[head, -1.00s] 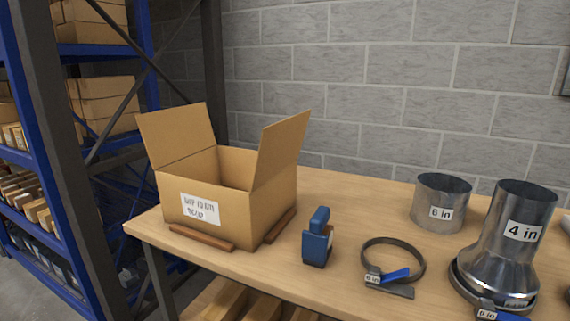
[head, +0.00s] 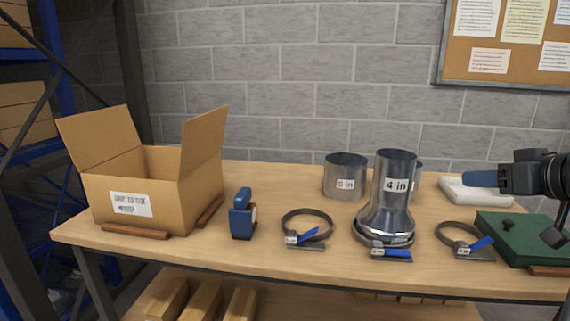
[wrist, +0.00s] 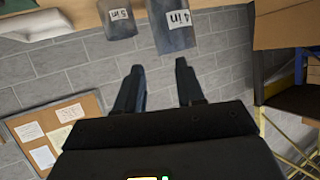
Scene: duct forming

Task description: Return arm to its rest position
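My gripper (head: 482,179) is at the right of the head view, above the table's right part and in front of a white block. In the wrist view my gripper (wrist: 159,68) shows two dark fingers spread apart with nothing between them. The wrist view is upside down; the wall fills much of it. No held object shows in either view. Part of my arm is cut off by the right edge of the head view.
The wooden table (head: 275,265) carries an open cardboard box (head: 160,200), a blue tool (head: 242,215), ring clamps (head: 307,228), metal ducts (head: 397,190), a white block (head: 455,190) and a green case (head: 520,238). A corkboard (head: 510,45) hangs behind. Shelving stands left.

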